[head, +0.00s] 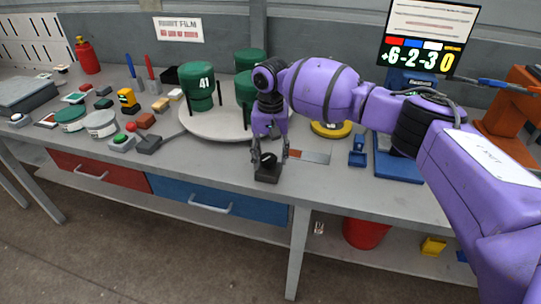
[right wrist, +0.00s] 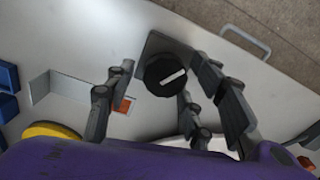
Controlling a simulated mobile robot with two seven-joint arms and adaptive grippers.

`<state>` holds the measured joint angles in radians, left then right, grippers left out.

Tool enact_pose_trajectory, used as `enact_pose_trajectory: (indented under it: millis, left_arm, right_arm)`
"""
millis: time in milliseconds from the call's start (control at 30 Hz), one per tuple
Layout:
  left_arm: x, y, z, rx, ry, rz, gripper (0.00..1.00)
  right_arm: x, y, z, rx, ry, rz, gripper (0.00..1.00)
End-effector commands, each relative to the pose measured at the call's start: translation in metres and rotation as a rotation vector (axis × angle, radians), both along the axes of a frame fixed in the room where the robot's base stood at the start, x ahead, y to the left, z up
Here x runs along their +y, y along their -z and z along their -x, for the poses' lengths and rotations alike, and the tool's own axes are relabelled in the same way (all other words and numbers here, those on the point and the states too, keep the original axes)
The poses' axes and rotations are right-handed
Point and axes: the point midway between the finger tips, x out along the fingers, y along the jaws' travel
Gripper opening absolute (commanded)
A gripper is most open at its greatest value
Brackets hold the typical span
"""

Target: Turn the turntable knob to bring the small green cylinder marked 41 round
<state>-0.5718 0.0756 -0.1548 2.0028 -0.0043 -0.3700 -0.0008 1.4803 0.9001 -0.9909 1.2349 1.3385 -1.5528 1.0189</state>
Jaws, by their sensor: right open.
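The green cylinder marked 41 (head: 200,86) stands upright at the left side of the round pale turntable (head: 213,124). More green cylinders (head: 250,60) stand behind it and to its right, one partly hidden by my right arm. The black turntable knob (head: 268,159) sits on a dark base at the bench's front edge. In the right wrist view the knob (right wrist: 166,76) shows a white bar on its top. My right gripper (head: 270,153) is open and points down, with its fingers on either side of the knob; contact cannot be told. My left gripper is not in view.
A green button (head: 122,142) and small blocks lie left of the turntable. A flat metal plate (head: 310,156), a yellow disc (head: 331,128) and a blue part (head: 358,150) lie right of the knob. A screen (head: 428,38) stands at the back right.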

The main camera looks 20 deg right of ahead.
Motion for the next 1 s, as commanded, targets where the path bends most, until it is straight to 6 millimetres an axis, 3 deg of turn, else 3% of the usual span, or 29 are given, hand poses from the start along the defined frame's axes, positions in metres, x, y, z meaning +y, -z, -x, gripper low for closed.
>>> enact_pose_trajectory:
  millis: [267, 567, 1000]
  left_arm:
    - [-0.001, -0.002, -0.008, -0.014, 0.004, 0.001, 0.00]
    - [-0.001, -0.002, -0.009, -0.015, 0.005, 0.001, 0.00]
    - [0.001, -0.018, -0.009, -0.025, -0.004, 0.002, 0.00]
  right_arm:
    - [0.000, 0.001, 0.000, -0.001, -0.001, 0.000, 0.48]
    - [-0.001, 0.001, 0.000, 0.000, 0.000, 0.001, 0.08]
    - [-0.002, -0.002, 0.000, 0.002, -0.113, 0.004, 0.08]
